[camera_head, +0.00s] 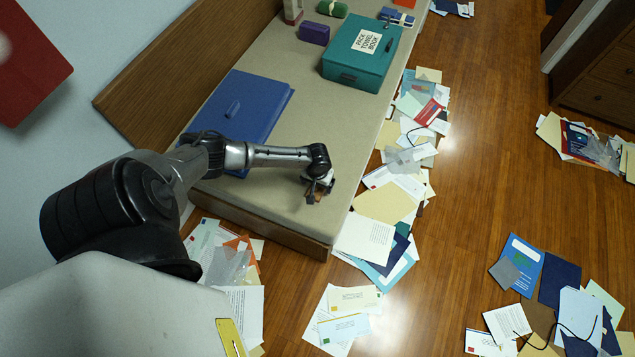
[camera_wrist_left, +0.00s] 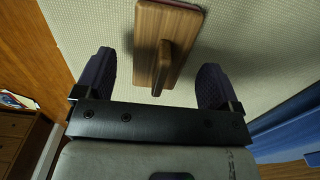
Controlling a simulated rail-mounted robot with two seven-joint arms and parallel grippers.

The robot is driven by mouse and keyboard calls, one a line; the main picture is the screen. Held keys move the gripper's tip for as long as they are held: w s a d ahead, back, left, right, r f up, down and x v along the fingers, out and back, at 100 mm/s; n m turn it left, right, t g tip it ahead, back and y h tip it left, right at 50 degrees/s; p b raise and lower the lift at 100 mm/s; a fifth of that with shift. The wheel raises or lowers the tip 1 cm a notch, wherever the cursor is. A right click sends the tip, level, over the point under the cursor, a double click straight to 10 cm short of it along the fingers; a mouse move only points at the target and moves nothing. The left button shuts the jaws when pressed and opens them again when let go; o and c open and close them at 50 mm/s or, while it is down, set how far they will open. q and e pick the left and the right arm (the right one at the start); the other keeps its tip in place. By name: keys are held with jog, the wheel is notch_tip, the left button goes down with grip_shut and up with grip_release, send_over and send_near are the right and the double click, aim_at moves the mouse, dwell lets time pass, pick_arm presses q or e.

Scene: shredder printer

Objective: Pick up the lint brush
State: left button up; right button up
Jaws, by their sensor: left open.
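The lint brush (camera_wrist_left: 168,35) is a brown wooden rectangular block with an upright handle, resting on the beige bench top. In the head view a small part of it (camera_head: 311,198) shows under my left gripper near the bench's front end. My left gripper (camera_head: 318,187) is open above it. In the left wrist view the two dark fingers of the left gripper (camera_wrist_left: 157,66) stand apart, with the handle's end between them and clear of both. The block lies beyond the fingertips. My right gripper is not in view.
A blue folder or case (camera_head: 245,103) lies on the bench beside my left arm. A teal box (camera_head: 355,68) and a purple block (camera_head: 314,33) stand farther back. Papers (camera_head: 365,238) litter the wooden floor along the bench. The bench middle is clear.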

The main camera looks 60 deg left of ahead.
pick_arm(q)
jog(key=shift+f, duration=0.95)
jog(key=shift+c, duration=0.4)
jog(key=c, duration=0.9)
jog(key=shift+r, duration=0.1)
jog(key=shift+c, duration=0.2)
jog(key=r+p, duration=0.1)
jog(key=r, duration=0.2)
jog(key=r+p, duration=0.1)
jog(key=r, duration=0.1)
jog(key=shift+d+p, duration=0.25)
jog(key=shift+p, duration=0.05)
jog(key=w+d+r+p, duration=0.3)
jog(key=d+r, duration=0.3)
jog(key=d, duration=0.4)
jog(key=shift+d, duration=0.4)
